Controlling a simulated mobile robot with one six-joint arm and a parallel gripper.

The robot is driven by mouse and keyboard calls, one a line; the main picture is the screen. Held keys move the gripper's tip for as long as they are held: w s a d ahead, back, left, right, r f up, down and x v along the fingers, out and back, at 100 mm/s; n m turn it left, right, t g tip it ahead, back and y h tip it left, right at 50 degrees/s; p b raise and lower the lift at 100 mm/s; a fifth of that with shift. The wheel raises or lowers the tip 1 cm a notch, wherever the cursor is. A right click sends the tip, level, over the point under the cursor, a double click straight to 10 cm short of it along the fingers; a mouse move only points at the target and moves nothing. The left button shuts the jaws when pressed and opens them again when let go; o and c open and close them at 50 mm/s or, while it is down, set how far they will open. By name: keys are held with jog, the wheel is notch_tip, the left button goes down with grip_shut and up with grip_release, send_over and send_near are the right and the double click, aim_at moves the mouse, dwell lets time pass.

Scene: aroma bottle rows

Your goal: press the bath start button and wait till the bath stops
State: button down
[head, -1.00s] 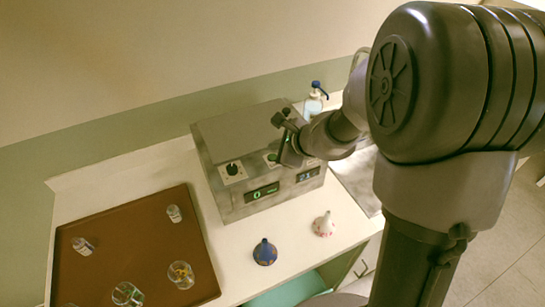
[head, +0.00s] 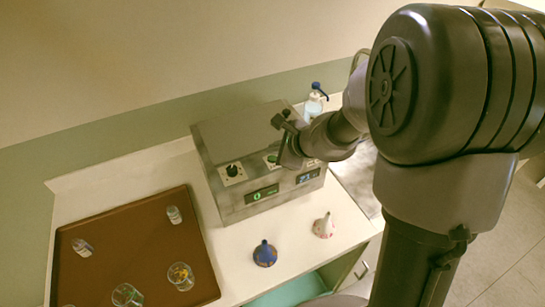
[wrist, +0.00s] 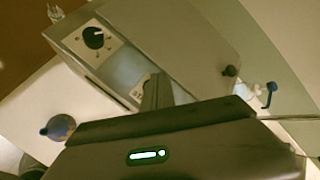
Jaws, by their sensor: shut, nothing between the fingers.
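The bath is a grey metal box (head: 225,143) on the counter, with a black knob (head: 232,170), a lit green display (head: 262,193) and a blue display (head: 308,175) on its front. A green button (head: 271,158) shows on the panel, just left of my gripper (head: 284,160). My gripper is shut and empty, its fingers pointing down at the panel. In the wrist view the shut fingers (wrist: 157,92) cover part of a pale plate (wrist: 141,88) beside the knob (wrist: 95,38). I cannot tell whether the tips touch a button.
A brown tray (head: 130,240) with several glass vessels lies at left. The counter between tray and bath is clear.

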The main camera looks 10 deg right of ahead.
jog(key=shift+f, duration=0.1)
dwell(0.6)
jog(key=shift+f+b, duration=0.35)
jog(key=shift+b, duration=0.3)
jog(key=shift+f+b, duration=0.4)
jog(key=shift+b, duration=0.05)
jog(key=shift+r, duration=0.15)
dwell(0.5)
jog(key=shift+r+p, duration=0.65)
jog(key=shift+r, duration=0.05)
notch_tip(320, 180, up, 5)
jog(key=p, duration=0.4)
jog(key=shift+r, duration=0.1)
